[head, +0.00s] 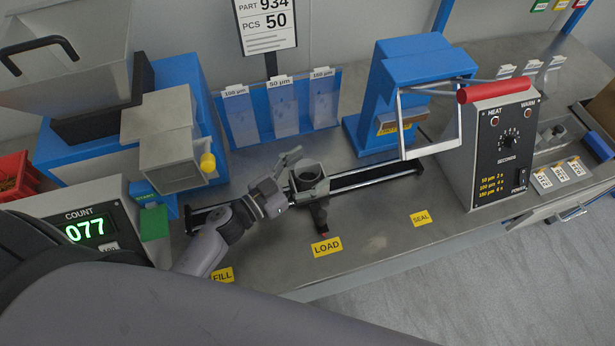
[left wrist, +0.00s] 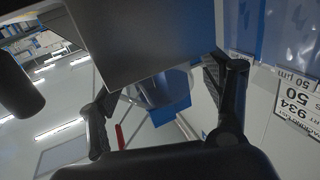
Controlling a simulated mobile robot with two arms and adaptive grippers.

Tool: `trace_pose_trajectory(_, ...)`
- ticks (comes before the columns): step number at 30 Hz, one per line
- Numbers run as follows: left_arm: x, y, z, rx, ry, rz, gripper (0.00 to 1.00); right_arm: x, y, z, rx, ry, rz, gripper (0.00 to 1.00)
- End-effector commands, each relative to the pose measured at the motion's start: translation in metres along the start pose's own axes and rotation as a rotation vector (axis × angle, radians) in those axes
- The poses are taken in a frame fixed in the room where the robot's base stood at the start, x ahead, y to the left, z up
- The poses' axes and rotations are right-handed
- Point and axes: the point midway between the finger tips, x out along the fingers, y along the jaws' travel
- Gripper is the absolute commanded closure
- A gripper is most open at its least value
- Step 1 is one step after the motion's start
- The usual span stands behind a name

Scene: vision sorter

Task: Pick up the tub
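The tub (head: 308,172) is a small dark round cup with an open top, seated in a grey carriage (head: 314,191) on a rail. In the left wrist view, turned upside down, what looks like the tub (left wrist: 162,90) shows beyond a grey block, partly hidden by it. My left gripper (head: 287,178) is just left of the tub, at about its height. Its two fingers (left wrist: 155,105) are spread apart in the left wrist view, with nothing visibly clamped between them. Whether a finger touches the tub cannot be told. My right gripper is not in view.
A blue press (head: 408,75) and a heat control box (head: 490,145) stand right of the rail (head: 375,177). A grey dispenser (head: 170,140) and a counter display (head: 85,228) are at left. Bag pockets (head: 283,105) stand behind. The bench front near the LOAD label (head: 326,247) is clear.

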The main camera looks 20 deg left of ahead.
Motion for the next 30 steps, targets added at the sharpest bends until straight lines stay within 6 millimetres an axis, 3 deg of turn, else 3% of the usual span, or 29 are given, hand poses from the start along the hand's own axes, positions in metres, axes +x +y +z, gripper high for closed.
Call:
trace_pose_trajectory(25, -0.0005, -0.0003, -0.0001, 0.000, 0.000, 0.000, 0.86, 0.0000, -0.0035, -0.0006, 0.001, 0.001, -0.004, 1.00)
trace_pose_trajectory(30, -0.0002, -0.0003, -0.0009, 0.001, 0.002, 0.000, 0.86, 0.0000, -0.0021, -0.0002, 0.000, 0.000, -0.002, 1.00)
